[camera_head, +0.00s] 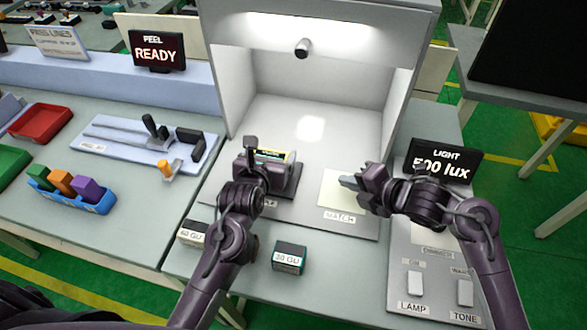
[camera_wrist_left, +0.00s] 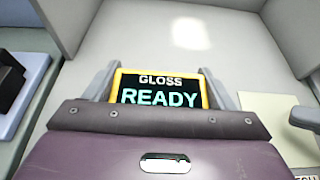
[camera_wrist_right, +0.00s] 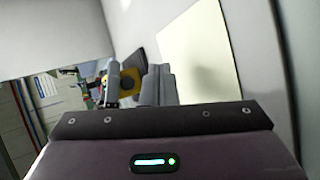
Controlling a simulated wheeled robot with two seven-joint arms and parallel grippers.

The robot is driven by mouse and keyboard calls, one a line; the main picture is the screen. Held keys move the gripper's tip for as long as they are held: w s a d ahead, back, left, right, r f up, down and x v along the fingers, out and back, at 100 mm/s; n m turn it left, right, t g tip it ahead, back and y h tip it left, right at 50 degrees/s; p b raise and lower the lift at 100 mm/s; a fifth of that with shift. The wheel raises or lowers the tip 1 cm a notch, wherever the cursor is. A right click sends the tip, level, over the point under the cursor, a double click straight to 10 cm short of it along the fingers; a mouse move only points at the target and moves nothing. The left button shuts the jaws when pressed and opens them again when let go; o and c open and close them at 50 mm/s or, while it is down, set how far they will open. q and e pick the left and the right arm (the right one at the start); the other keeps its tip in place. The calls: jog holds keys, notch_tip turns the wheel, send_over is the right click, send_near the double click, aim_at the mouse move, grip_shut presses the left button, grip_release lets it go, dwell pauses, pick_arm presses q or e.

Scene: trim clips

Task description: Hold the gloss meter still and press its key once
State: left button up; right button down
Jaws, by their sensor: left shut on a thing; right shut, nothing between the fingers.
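The gloss meter (camera_head: 272,156) stands on the dark pad at the left of the light booth floor. Its yellow-framed screen (camera_wrist_left: 160,90) reads "GLOSS READY" in the left wrist view. My left gripper (camera_head: 266,165) is shut on the meter, a finger on either side of it; its body hides most of the meter.
The light booth (camera_head: 230,70) has walls at the back and both sides. Two small blocks, 60 GU (camera_head: 192,233) and 30 GU (camera_head: 289,257), lie in front. A 500 lux display (camera_head: 440,165) and a switch panel (camera_head: 430,270) stand at right.

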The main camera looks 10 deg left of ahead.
jog(key=shift+a, duration=0.15)
jog(key=shift+w+a, duration=0.2)
jog(key=shift+a, duration=4.1)
jog(key=shift+a, duration=0.1)
jog(key=shift+a+r, duration=0.1)
jog(key=shift+a, duration=0.2)
jog(key=shift+a, duration=0.55)
jog(key=shift+d, duration=1)
